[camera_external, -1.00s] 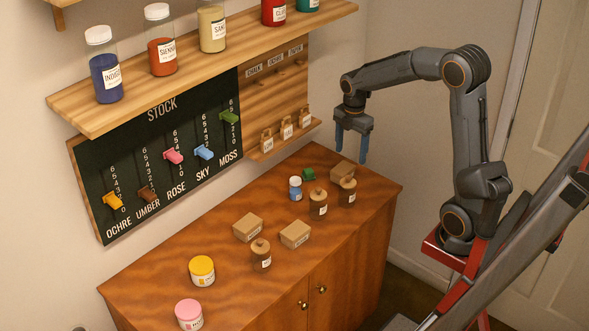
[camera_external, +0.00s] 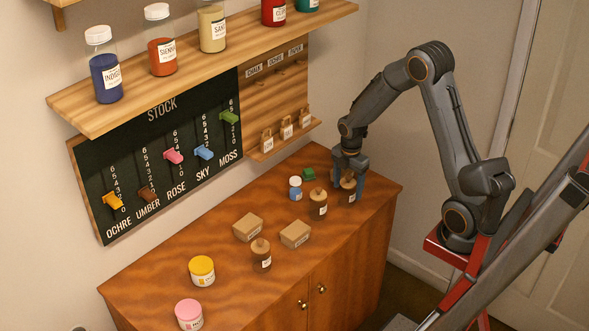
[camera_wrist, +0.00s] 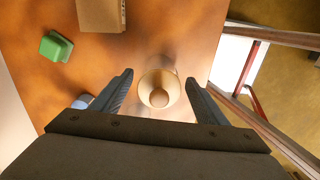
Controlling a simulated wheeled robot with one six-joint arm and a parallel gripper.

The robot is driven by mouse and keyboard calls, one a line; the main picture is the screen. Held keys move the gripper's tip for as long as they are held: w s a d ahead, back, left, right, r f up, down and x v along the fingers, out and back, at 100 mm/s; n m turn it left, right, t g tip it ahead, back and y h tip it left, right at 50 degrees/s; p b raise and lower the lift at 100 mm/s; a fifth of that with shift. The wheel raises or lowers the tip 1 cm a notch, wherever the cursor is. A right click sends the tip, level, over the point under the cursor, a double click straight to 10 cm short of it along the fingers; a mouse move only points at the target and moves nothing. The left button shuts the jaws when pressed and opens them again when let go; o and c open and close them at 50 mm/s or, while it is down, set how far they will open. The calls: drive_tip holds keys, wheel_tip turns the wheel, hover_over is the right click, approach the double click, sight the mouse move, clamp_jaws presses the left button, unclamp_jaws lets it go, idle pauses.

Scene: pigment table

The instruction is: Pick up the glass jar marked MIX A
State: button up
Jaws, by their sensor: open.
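Three brown glass jars with wooden knobbed lids stand on the cabinet top: one at the back right (camera_external: 348,190), one just left of it (camera_external: 318,207) and one nearer the front (camera_external: 262,259). Their labels are too small to read, so I cannot tell which is MIX A. My gripper (camera_external: 349,176) is open and low over the back-right jar. In the wrist view that jar's round lid (camera_wrist: 158,90) lies between the spread fingers of my gripper (camera_wrist: 159,77), with gaps on both sides.
A blue jar with a white lid (camera_external: 295,189) and a green block (camera_external: 308,174) stand left of my gripper. A cardboard box (camera_wrist: 100,14) lies beyond the jar in the wrist view. Two more boxes (camera_external: 248,227) (camera_external: 295,234) lie mid-table. The cabinet's right edge is close.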

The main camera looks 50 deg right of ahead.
drive_tip(key=shift+f+p, duration=0.3)
drive_tip(key=shift+f, duration=1.25)
drive_tip(key=shift+d+r, duration=0.1)
drive_tip(key=c, duration=1.4)
